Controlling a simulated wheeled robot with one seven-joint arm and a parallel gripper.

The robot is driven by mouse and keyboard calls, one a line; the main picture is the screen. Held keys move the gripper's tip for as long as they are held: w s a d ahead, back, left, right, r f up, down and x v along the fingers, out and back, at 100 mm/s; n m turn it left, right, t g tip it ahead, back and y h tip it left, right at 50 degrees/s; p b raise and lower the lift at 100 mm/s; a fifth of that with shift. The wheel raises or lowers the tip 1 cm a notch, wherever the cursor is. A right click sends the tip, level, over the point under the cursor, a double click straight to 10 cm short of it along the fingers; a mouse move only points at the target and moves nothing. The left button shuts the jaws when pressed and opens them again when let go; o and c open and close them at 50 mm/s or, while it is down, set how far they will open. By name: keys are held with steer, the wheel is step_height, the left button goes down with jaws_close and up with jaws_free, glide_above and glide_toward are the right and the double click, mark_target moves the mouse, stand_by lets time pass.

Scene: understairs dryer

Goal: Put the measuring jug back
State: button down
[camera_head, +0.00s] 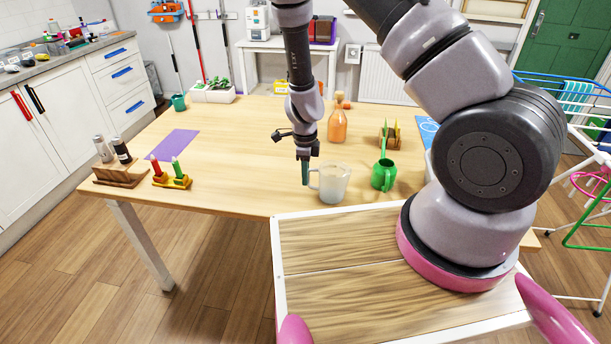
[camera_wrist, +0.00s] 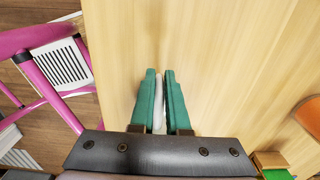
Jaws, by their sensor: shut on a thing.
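The measuring jug (camera_head: 335,186) is a pale, translucent cup with a handle on its left side, upright near the table's front edge. I cannot tell whether it touches the tabletop. My gripper (camera_head: 306,182) points down at the jug's left side, its green fingers shut on the handle. In the wrist view, the two green fingers of my gripper (camera_wrist: 160,75) close around a thin whitish strip, which looks like the jug handle (camera_wrist: 159,105). The rest of the jug does not show clearly there.
On the wooden table (camera_head: 235,175), a green watering can (camera_head: 383,175) stands close right of the jug, and an orange bottle (camera_head: 337,125) behind. A purple mat (camera_head: 174,145), a candle holder (camera_head: 172,181) and shakers (camera_head: 111,150) are at left. The table between is clear.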

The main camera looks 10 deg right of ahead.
steer(key=shift+f, duration=0.15)
steer(key=c, duration=0.9)
jaws_free()
step_height(320, 180, up, 13)
steer(key=shift+f, duration=0.2)
steer(key=s+d+r+n+t+y, duration=0.15)
steer(key=r+n, duration=0.25)
steer(key=r, duration=0.7)
steer(key=s+d+r+n+t+y, duration=0.1)
steer(key=s+d+r+n+y, duration=0.2)
steer(key=r, duration=0.8)
steer(key=s+d+r+n+t+h, duration=0.1)
steer(key=s+d+r+n, duration=0.3)
steer(key=r, duration=0.4)
steer(key=s+d+r+n+t+h, duration=0.1)
steer(key=s+d+r+n+t, duration=0.2)
steer(key=s+d+r+n, duration=0.2)
steer(key=s+r+n, duration=0.1)
steer(key=s+r, duration=0.1)
steer(key=s, duration=0.1)
steer(key=shift+s+r+n+t, duration=0.3)
steer(key=shift+s+r+t, duration=0.05)
steer(key=shift+s, duration=0.05)
